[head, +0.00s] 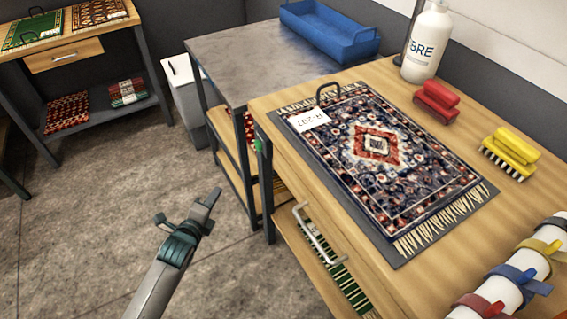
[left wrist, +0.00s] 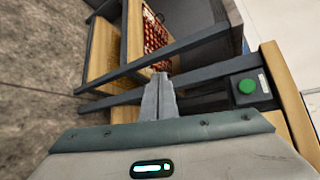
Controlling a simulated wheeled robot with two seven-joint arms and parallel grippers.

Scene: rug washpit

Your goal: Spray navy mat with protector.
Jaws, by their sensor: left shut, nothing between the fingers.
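The navy mat (head: 365,190), patterned with a red medallion and cream fringes, lies flat on a dark backing (head: 402,262) on the wooden workbench (head: 505,205). A white tag (head: 308,118) reading R-207 is at its upper left corner. A white bottle (head: 427,45) with partly visible lettering "BRE" stands upright at the bench's far end; I cannot tell whether it is the protector. My left gripper (head: 208,200) is shut and empty, over the floor left of the bench. It also shows shut in the left wrist view (left wrist: 159,85). My right gripper is not in view.
A red brush (head: 436,102), a yellow brush (head: 510,153) and a white roll with coloured straps (head: 520,275) line the bench's right side. A grey table (head: 270,65) with a blue tray (head: 330,32) stands behind. A green button (left wrist: 247,86) is on the bench frame.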

